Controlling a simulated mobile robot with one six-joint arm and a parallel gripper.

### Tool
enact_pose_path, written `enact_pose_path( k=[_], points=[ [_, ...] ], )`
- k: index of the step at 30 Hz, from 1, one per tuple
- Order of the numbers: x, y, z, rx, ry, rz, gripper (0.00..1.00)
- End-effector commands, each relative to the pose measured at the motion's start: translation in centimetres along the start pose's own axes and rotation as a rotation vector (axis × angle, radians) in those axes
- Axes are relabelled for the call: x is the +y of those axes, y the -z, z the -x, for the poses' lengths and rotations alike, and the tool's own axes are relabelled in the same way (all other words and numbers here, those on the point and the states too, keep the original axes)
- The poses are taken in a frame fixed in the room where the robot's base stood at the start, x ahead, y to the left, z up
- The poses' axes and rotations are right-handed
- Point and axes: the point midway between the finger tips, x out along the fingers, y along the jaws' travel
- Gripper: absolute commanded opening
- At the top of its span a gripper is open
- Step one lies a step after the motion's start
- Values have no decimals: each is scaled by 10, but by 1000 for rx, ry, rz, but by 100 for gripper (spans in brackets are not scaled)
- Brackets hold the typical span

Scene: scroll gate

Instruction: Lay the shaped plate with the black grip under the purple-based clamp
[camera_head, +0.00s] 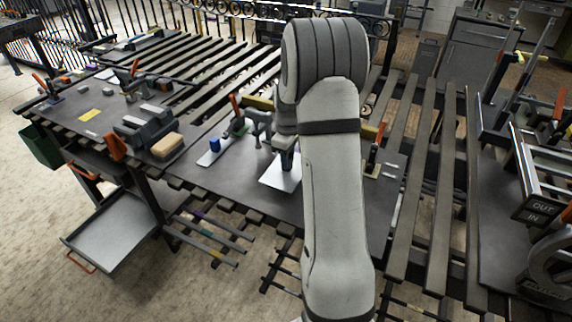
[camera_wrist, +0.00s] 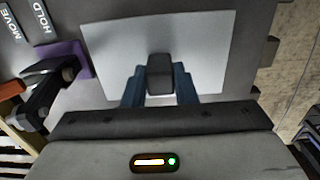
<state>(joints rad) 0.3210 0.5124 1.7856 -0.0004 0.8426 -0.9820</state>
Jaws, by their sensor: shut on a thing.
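The shaped plate (camera_wrist: 205,50) is a flat pale sheet with a slanted outline. Its black grip (camera_wrist: 160,68) stands between the blue fingers of my gripper (camera_wrist: 159,88), which is shut on it. In the head view the plate (camera_head: 279,177) shows left of my arm, over the dark tabletop; I cannot tell whether it touches. The purple-based clamp (camera_wrist: 70,66) is left of the plate in the wrist view, with its purple base close to the plate's left edge. The plate is beside the clamp, not visibly under it. In the head view a red-handled clamp (camera_head: 376,152) shows right of my arm, its base colour unclear.
Labels HOLD (camera_wrist: 42,29) and MOVE (camera_wrist: 10,22) lie near the purple base. Another red-handled clamp (camera_head: 237,124) stands left, with a blue block (camera_head: 214,145) on a pale plate (camera_head: 212,155) nearby. A tan-topped brush-like block (camera_head: 167,146) lies farther left. The table's front edge is close to the plate.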

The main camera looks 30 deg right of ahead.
Motion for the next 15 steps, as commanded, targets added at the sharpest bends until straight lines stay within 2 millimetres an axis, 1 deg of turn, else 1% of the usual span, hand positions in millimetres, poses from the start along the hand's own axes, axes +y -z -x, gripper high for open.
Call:
enact_pose_path(
  k=[3, 6, 15],
  points=[
    [0, 0, -17, -1, 1, 0, 0],
    [0, 1, -26, 1, -1, 1, 0],
    [0, 1, -28, 1, -2, 1, 0]
  ],
)
